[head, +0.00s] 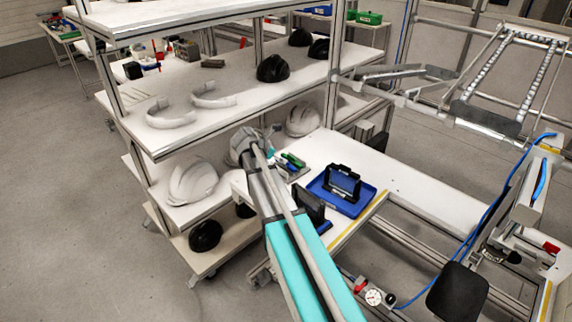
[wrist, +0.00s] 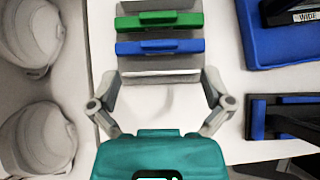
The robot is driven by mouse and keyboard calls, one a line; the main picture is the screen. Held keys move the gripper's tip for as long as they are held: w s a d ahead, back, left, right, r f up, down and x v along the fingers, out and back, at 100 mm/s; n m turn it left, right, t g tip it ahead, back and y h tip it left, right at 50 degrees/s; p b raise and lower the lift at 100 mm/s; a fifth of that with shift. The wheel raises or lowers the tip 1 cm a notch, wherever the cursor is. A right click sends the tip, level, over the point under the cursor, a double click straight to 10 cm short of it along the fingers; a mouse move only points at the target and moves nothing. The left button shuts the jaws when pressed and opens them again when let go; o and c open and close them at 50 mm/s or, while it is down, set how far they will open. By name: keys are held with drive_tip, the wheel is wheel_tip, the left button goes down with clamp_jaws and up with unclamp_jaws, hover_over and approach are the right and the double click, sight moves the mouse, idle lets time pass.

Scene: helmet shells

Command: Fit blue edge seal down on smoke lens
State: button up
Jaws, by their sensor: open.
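A blue bar (wrist: 160,47), probably the blue edge seal, lies on a grey stepped holder in the wrist view, beside a green bar (wrist: 158,20). In the head view the green bar (head: 293,159) shows just right of my arm. My gripper (wrist: 162,88) is open and empty, its fingers apart on the near side of the blue bar. No dark lens can be told for certain; a black upright frame (head: 343,183) stands on a blue tray (head: 366,200), and a second black frame (head: 309,206) stands left of it.
A white bench (head: 420,198) runs right of the holder, mostly clear. Shelves on the left carry white helmet shells (head: 192,182), black shells (head: 273,68) and curved white bands (head: 212,96). In the wrist view, white shells (wrist: 38,138) lie at left and the tray (wrist: 275,50) at right.

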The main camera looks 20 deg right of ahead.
drive_tip(key=shift+f, duration=0.1)
drive_tip(key=shift+b+x, duration=1.75)
drive_tip(key=shift+x, duration=0.8)
drive_tip(key=shift+w+d, duration=0.1)
drive_tip(key=shift+w, duration=0.05)
drive_tip(key=c, duration=0.9)
